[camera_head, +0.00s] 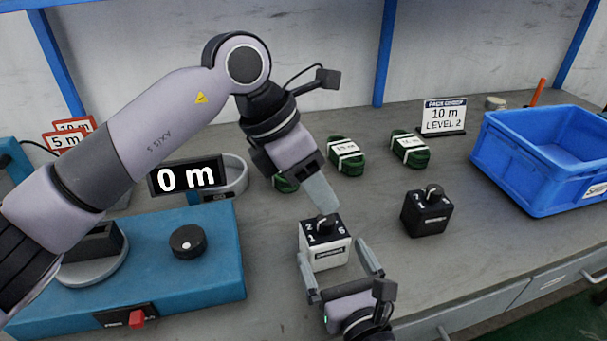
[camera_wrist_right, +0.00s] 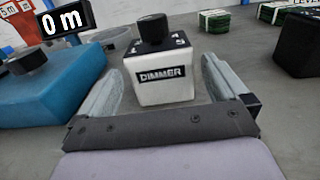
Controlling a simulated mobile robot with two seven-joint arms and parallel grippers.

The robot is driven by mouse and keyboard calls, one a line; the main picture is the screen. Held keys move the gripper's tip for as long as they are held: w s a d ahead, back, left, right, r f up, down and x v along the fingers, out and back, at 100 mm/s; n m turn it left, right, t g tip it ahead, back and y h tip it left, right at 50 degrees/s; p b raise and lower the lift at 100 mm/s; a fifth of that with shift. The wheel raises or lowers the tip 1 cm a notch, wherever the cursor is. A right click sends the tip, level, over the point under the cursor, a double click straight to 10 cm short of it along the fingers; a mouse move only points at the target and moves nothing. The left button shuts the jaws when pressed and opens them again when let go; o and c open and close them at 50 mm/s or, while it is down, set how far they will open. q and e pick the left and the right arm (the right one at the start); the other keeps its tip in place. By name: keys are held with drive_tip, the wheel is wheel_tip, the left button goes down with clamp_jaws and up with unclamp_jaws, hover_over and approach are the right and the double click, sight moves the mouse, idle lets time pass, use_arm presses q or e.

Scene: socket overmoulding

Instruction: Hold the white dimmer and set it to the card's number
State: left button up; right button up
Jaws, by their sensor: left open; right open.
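The white dimmer (camera_head: 325,249) stands upright on the grey bench, with a black top, a black knob and numbers around it. In the right wrist view the dimmer (camera_wrist_right: 160,77) sits ahead, between the fingers' line. My right gripper (camera_head: 341,268) is open, its fingers at either side of the dimmer's near part; contact cannot be told. My left gripper (camera_head: 320,192) is above the dimmer, pointing down at the knob, its fingers overlapping in view. The card (camera_head: 444,116) at the back reads "10 m" and "LEVEL 2". The knob's exact setting is too small to tell.
A black dimmer-like box (camera_head: 427,211) stands to the right. Green bundles (camera_head: 346,156) lie behind. A blue bin (camera_head: 540,160) is at the right. A blue machine (camera_head: 180,262) with a "0 m" display (camera_head: 187,178) fills the left.

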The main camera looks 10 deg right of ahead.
sight(324, 219)
drive_tip(key=shift+w, duration=0.2)
drive_tip(key=shift+w+a, duration=0.2)
drive_tip(key=shift+w, duration=3.2)
use_arm(q)
drive_tip(key=shift+w+a+t+y, duration=0.3)
drive_tip(key=shift+w+t+y, duration=0.1)
drive_tip(key=shift+w, duration=0.2)
drive_tip(key=shift+w+a+t+y, duration=0.3)
drive_tip(key=shift+w+t, duration=0.1)
drive_tip(key=shift+w, duration=0.2)
use_arm(e)
drive_tip(key=c, duration=0.9)
use_arm(q)
drive_tip(key=o, duration=0.3)
use_arm(e)
drive_tip(key=shift+o, duration=0.2)
use_arm(q)
drive_tip(key=shift+o, duration=0.2)
drive_tip(key=d+f+m, duration=0.1)
drive_tip(key=f, duration=0.2)
drive_tip(key=d+f+m, duration=0.1)
drive_tip(key=f, duration=0.2)
drive_tip(key=d+f+g, duration=0.1)
drive_tip(key=f, duration=0.2)
drive_tip(key=shift+w+d+m, duration=0.15)
drive_tip(key=shift+w+m, duration=0.25)
